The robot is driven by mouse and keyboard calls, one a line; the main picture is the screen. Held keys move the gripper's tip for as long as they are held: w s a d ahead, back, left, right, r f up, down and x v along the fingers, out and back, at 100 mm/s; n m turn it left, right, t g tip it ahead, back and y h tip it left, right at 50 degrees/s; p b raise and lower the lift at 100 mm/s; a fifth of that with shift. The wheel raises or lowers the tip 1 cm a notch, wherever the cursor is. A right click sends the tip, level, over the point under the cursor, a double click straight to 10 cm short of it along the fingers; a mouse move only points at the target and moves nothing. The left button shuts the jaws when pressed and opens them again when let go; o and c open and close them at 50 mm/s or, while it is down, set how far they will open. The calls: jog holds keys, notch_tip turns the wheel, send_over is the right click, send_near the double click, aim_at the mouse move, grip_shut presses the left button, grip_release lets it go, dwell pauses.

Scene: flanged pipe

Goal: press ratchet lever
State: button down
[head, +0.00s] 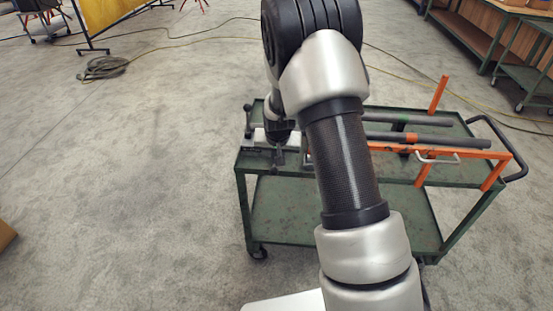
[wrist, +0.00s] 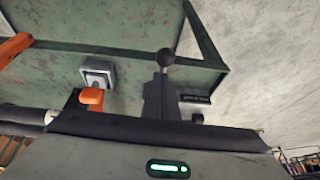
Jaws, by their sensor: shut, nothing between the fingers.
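In the wrist view, a dark lever with a round black ball knob (wrist: 166,57) stands in front of the green cart top. My gripper (wrist: 158,84) is shut and empty, its dark fingers close below the knob in the picture. I cannot tell whether they touch the lever. A dark block with a small label (wrist: 196,98) is just right of the fingers.
The green cart (head: 290,227) has two shelves and a black handle (head: 514,150) at right. A dark pipe (head: 440,140) and an orange frame (head: 497,173) occupy its right side. An orange part (wrist: 91,97) and a square grey fitting (wrist: 97,72) sit left of my fingers.

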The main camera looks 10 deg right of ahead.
jog(key=shift+s+f, duration=0.15)
jog(key=shift+f, duration=0.3)
dwell(0.3)
